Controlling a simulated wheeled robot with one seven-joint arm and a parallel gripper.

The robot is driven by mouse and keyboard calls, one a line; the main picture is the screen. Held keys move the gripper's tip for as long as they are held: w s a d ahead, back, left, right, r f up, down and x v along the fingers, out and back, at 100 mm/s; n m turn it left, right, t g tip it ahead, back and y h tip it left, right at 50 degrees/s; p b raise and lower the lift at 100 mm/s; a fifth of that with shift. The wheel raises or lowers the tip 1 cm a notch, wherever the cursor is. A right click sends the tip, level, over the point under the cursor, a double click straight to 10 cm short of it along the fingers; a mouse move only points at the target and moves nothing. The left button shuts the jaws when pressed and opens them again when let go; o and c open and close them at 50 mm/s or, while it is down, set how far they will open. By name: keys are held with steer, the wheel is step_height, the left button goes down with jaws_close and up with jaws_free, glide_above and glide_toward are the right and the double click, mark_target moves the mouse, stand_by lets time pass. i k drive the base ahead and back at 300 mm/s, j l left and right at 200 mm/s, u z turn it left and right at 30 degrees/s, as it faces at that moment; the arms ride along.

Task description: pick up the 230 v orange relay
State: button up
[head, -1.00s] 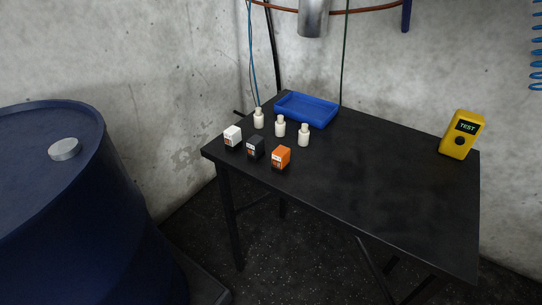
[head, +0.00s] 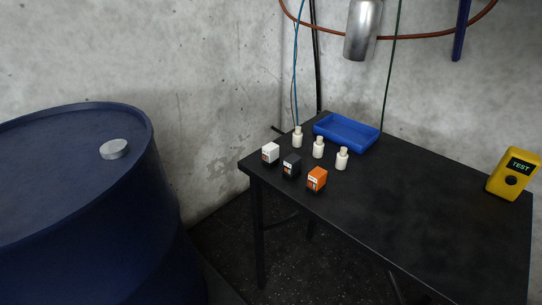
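The orange relay (head: 317,179) is a small orange block with a white label on its front face. It stands near the front left edge of the black table (head: 420,220). A dark grey relay (head: 292,166) and a white relay (head: 270,153) stand to its left in a slanting row. The print on the labels is too small to read. My gripper is not in view.
Behind the relays stand three cream bottle-shaped pieces (head: 318,148) and a blue tray (head: 347,133). A yellow tester (head: 514,174) stands at the right. A blue drum (head: 75,200) fills the left. The table's middle and front right are bare.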

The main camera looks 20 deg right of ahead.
mark_target(317, 178)
steer(key=i+j+u, duration=0.1)
steer(key=j, duration=0.35)
steer(key=i+j, duration=0.35)
steer(key=i+j+u, duration=0.15)
steer(key=j, duration=0.3)
steer(key=i, duration=0.05)
